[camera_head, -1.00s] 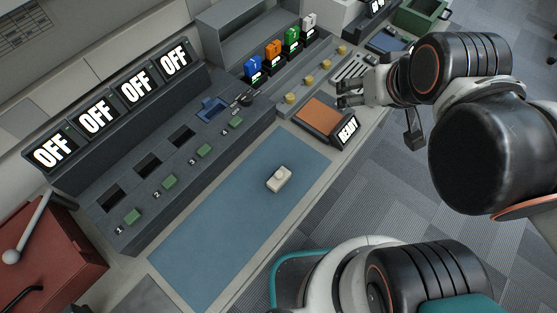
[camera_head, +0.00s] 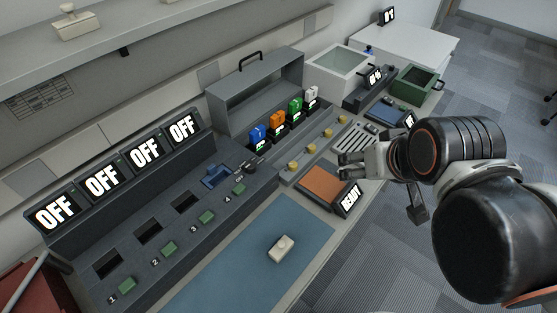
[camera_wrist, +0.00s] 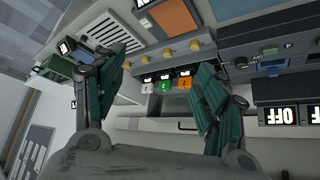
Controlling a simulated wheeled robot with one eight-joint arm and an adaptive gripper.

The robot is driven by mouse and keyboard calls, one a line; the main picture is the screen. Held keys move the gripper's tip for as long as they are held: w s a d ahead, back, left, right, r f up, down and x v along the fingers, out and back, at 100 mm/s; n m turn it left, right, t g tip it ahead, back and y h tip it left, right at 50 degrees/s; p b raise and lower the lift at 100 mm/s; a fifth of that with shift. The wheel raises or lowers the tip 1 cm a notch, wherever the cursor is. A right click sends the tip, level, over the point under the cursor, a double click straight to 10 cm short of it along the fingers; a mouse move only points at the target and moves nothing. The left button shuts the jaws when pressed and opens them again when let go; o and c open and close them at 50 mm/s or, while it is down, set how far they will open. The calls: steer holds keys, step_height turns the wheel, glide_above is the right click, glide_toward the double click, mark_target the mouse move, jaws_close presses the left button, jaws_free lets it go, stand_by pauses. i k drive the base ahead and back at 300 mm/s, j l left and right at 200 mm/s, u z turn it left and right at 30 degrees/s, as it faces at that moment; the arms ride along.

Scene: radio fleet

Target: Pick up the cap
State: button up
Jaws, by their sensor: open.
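No object in view is plainly marked as the cap. A small cream block with a raised knob (camera_head: 281,249) lies on the blue mat in the head view. A larger beige piece with a knob on top (camera_head: 76,24) sits on the high shelf at top left. Either could be the cap; I cannot tell which. My gripper (camera_head: 348,166) is beyond the orange pad, away from both pieces. In the wrist view my gripper (camera_wrist: 158,75) has its two green fingers spread wide with nothing between them. Neither knobbed piece shows in that view.
A dark console with OFF displays (camera_head: 146,151) stands at left. Blue, orange, green and white modules (camera_head: 277,131) stand in a row near a grey open case (camera_head: 256,95). A white bin (camera_head: 340,70) and green bin (camera_head: 416,84) are farther back. The blue mat (camera_head: 235,265) is mostly clear.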

mark_target(283, 246)
steer(key=k+j+u, duration=0.1)
steer(key=u, duration=0.25)
steer(key=k+j+u, duration=0.2)
steer(key=u, duration=0.15)
steer(key=k+j+u, duration=0.1)
steer(key=u, duration=0.3)
steer(key=k+j+u, duration=0.15)
steer(key=k+j, duration=0.15)
steer(key=i+u, duration=0.1)
steer(key=i, duration=0.1)
